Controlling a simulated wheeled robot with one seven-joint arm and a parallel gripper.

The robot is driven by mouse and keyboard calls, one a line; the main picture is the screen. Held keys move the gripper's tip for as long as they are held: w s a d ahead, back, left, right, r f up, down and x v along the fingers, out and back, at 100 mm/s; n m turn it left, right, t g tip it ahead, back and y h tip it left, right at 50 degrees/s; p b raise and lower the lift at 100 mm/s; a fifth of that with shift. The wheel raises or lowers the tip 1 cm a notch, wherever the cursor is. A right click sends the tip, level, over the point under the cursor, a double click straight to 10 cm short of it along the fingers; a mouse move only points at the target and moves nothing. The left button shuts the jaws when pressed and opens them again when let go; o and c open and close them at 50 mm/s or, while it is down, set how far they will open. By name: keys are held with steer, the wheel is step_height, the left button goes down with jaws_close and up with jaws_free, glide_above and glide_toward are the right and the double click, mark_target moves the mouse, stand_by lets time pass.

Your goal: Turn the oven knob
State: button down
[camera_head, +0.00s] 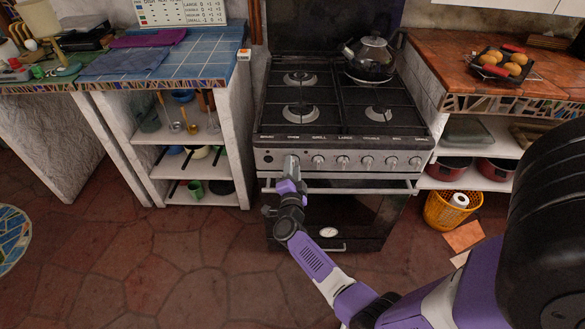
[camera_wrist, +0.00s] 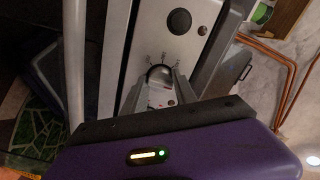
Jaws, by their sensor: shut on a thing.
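The oven (camera_head: 345,215) is a steel and black range, with a row of knobs on its front panel (camera_head: 394,150). My gripper (camera_head: 291,163) is at the left part of that panel, below the "OVEN" label, and hides the knob there in the head view. In the wrist view, the oven knob (camera_wrist: 160,73) is a rounded grey knob with small markings around it. My gripper (camera_wrist: 160,92) is shut on this knob, with one finger on each side. The knob's exact angle is hard to read.
A dark round button (camera_wrist: 180,21) lies beside the gripped knob. Several knobs, the nearest a grey knob (camera_head: 318,160), continue to the right. The oven door handle (camera_head: 350,188) runs just below. A black kettle (camera_head: 370,57) stands on the back right burner.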

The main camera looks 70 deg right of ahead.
steer(key=shift+f, duration=0.1)
steer(key=shift+s, duration=0.1)
stand_by(0.3)
steer(key=c, duration=1)
jaws_free()
steer(key=shift+a, duration=0.1)
steer(key=p+v, duration=0.1)
steer(key=v, duration=0.6)
steer(key=shift+a, duration=0.3)
steer(key=shift+s, duration=0.1)
